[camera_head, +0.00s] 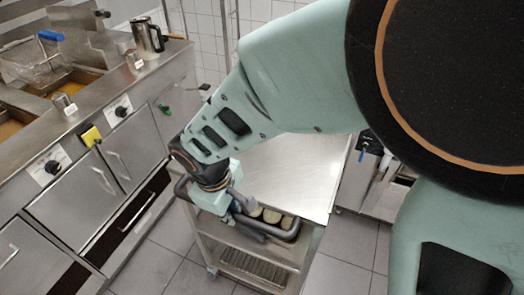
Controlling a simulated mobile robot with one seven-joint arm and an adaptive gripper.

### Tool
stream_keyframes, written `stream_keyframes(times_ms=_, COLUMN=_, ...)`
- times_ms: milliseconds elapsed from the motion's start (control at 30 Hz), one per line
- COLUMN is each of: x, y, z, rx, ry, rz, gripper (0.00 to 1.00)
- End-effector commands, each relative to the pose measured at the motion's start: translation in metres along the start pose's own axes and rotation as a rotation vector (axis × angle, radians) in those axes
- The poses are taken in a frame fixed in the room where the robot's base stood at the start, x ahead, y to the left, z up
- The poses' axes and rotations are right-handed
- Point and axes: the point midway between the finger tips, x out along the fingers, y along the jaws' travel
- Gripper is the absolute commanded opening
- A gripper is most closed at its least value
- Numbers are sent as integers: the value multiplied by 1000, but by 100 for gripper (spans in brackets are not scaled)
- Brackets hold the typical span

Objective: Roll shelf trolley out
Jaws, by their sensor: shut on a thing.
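The shelf trolley has a bare steel top (292,170) and stands in the middle of the view. A dark grey push handle (268,230) runs along its near side. My gripper (243,203) reaches down to this side and is shut on the handle; my wrist partly hides the grip. Several round pale-topped items sit just behind the handle. A lower shelf (224,236) shows below, with a dark slotted rack under it. One caster shows at the trolley's lower left corner.
A steel fryer counter with cabinet doors (112,160) runs along the left, close to the trolley. A steel unit (381,196) with hanging tools stands to the right. Tiled floor (165,262) is clear in front, at lower left and right of the trolley.

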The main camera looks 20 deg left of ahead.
Motion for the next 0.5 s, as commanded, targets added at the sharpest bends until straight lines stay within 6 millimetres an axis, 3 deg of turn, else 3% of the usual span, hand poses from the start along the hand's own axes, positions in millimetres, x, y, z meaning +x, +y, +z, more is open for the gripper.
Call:
stream_keyframes(times_ms=200, x=-3, y=-12, z=0, rx=1, ry=2, rz=1, gripper=0)
stream_keyframes(times_ms=500, x=-3, y=-13, z=-1, rx=1, ry=2, rz=1, gripper=0)
